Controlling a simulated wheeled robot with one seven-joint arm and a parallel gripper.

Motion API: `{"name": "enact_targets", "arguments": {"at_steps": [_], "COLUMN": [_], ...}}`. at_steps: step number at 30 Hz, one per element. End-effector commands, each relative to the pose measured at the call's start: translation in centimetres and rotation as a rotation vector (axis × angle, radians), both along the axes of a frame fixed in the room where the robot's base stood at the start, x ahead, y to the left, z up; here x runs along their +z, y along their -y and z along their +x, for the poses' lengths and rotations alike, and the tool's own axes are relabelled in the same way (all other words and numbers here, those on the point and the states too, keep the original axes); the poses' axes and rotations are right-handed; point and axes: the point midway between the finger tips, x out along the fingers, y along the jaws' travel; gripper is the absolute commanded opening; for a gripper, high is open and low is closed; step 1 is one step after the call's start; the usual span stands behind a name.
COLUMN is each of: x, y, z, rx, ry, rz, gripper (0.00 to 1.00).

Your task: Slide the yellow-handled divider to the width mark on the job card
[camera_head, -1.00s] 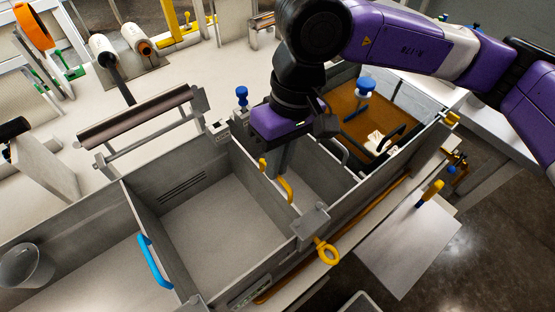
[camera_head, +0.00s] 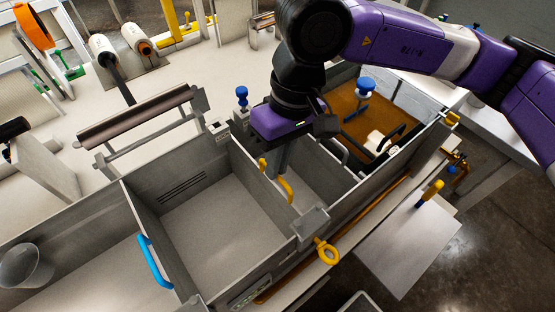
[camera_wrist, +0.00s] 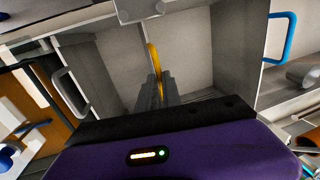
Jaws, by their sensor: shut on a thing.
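The yellow-handled divider (camera_head: 252,175) is a grey upright plate across the metal bath. Its yellow handle (camera_head: 286,189) shows beside my gripper (camera_head: 279,172) in the head view. In the wrist view the same yellow handle (camera_wrist: 154,60) rises between the fingers of my gripper (camera_wrist: 157,88). My gripper points down and is shut on the handle; the fingertips are partly hidden. A yellow ring (camera_head: 326,251) sits by the divider's near end block. I cannot make out the job card or its width mark.
A blue-handled divider (camera_head: 153,262) stands to the left, with an empty bay (camera_head: 205,228) between. A grey-handled plate stands to the right, before a bay of amber resin (camera_head: 372,118). A roller (camera_head: 134,118) on a frame stands behind the bath.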

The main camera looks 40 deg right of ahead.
Motion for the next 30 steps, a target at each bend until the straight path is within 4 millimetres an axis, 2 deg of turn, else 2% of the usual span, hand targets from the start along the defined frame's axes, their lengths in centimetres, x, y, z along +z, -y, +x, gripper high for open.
{"name": "enact_targets", "arguments": {"at_steps": [14,23,30], "x": [-0.4,-0.6,-0.4], "y": [-0.4,-2.1,-4.3], "z": [0.1,0.3,0.2], "rx": [-0.001,0.001,0.004], "ry": [0.003,0.007,0.007], "rz": [0.000,0.000,0.001], "gripper": [0.00,0.00,0.00]}}
